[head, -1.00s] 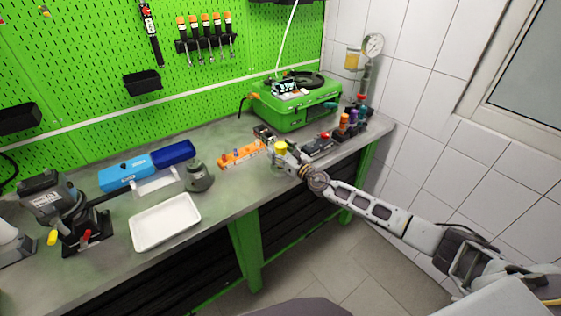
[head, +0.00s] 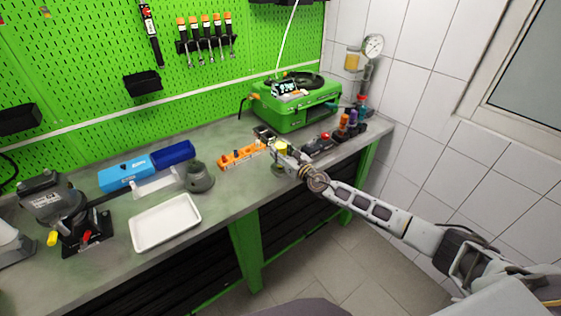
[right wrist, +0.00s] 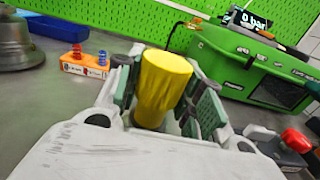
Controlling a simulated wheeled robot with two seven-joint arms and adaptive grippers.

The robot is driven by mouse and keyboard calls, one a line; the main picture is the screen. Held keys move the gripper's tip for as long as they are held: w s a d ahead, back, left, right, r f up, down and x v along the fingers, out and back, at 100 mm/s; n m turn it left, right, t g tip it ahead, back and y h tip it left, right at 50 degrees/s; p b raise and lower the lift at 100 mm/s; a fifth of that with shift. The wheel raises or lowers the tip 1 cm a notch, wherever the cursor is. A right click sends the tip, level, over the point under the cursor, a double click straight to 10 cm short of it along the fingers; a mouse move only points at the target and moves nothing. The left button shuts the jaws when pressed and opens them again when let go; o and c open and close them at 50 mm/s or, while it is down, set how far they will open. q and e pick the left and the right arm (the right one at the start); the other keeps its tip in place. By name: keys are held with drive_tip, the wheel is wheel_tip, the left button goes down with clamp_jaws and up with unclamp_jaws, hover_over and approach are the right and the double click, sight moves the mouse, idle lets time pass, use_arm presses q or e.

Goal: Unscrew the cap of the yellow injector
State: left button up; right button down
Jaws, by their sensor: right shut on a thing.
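My right gripper (head: 271,142) is over the right part of the bench, in front of the green test device. It is shut on a yellow piece (right wrist: 161,88), a cylinder wider at its top, which stands between the two finger pads in the right wrist view. The yellow injector also shows in the head view (head: 282,147), partly covered by my gripper. Its lower end is hidden in the right wrist view, and I cannot tell where the cap meets the body. My left gripper is not in view.
The green test device (head: 290,113) stands just behind the gripper. An orange holder (head: 238,157) lies to its left, and a dark block with a red knob (head: 325,136) to its right.

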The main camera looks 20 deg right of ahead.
drive_tip(key=shift+r, duration=0.2)
drive_tip(key=shift+r+p, duration=0.8)
drive_tip(key=shift+r, duration=0.4)
drive_tip(key=shift+r+p, duration=1.65)
drive_tip(key=shift+r, duration=2)
drive_tip(key=shift+s+a+f, duration=0.25)
drive_tip(key=shift+a+f, duration=0.05)
drive_tip(key=shift+a, duration=0.15)
drive_tip(key=shift+s+a+f+m+h, duration=0.3)
drive_tip(key=shift+s+a+f, duration=1.5)
drive_tip(key=shift+s, duration=1.45)
drive_tip(key=shift+s+a+f+m+h, duration=0.25)
drive_tip(key=shift+s+a+f, duration=1.1)
drive_tip(key=shift+s+f, duration=1.35)
drive_tip(key=s+d+f+m+t+h+b, duration=0.1)
drive_tip(key=s+d+f+m+h, duration=0.2)
drive_tip(key=s, duration=0.8)
drive_tip(key=shift+s+d+f+h, duration=0.25)
drive_tip(key=shift+d+f+h, duration=0.8)
drive_tip(key=shift+d, duration=1.35)
